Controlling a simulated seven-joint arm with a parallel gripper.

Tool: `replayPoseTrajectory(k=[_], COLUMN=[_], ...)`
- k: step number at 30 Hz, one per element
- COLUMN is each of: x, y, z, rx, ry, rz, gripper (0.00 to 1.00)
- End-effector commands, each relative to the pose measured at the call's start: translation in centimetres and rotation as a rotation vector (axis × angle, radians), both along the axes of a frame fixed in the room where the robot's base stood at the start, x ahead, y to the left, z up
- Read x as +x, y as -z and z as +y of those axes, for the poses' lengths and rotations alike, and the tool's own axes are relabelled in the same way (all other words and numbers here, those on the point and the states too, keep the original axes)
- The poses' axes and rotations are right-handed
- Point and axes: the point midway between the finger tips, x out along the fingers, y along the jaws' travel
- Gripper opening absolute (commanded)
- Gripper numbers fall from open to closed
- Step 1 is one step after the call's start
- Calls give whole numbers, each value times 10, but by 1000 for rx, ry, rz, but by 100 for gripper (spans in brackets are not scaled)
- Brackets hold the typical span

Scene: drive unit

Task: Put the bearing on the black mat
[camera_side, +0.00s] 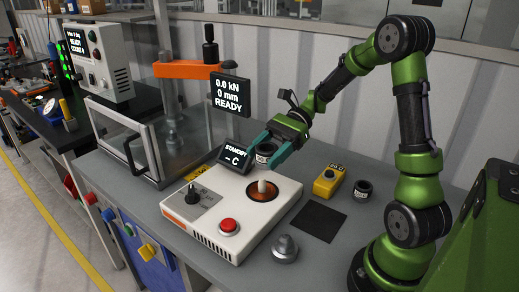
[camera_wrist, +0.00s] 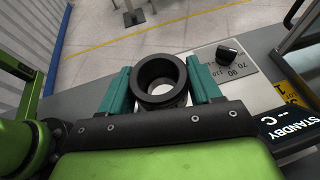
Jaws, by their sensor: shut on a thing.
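My gripper (camera_side: 275,148) is shut on the bearing (camera_side: 265,152), a dark thick ring, and holds it up above the back of the white heater unit. In the wrist view the bearing (camera_wrist: 147,73) sits between the two teal fingers of my gripper (camera_wrist: 161,88), its open bore facing the camera. The black mat (camera_side: 319,222) lies flat and bare on the grey bench, to the right of the heater unit and apart from the bearing.
The white heater unit (camera_side: 213,198) has an upright pale post (camera_side: 262,188), a knob and a red button. A yellow box (camera_side: 327,182), another dark ring (camera_side: 362,189) and a metal flanged part (camera_side: 285,248) stand around the mat. A STANDBY display (camera_side: 235,156) is close to my gripper.

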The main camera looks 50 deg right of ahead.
Motion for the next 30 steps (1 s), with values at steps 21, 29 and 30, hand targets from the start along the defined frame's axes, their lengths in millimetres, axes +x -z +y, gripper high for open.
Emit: replayPoseTrajectory(k=[21, 29, 30], x=[-171, -176, -173], y=[49, 24, 19], z=[-15, -76, -82], rx=[3, -2, -2], ry=[-1666, -2489, -2576], rz=[2, -2, -2], gripper=[23, 23, 23])
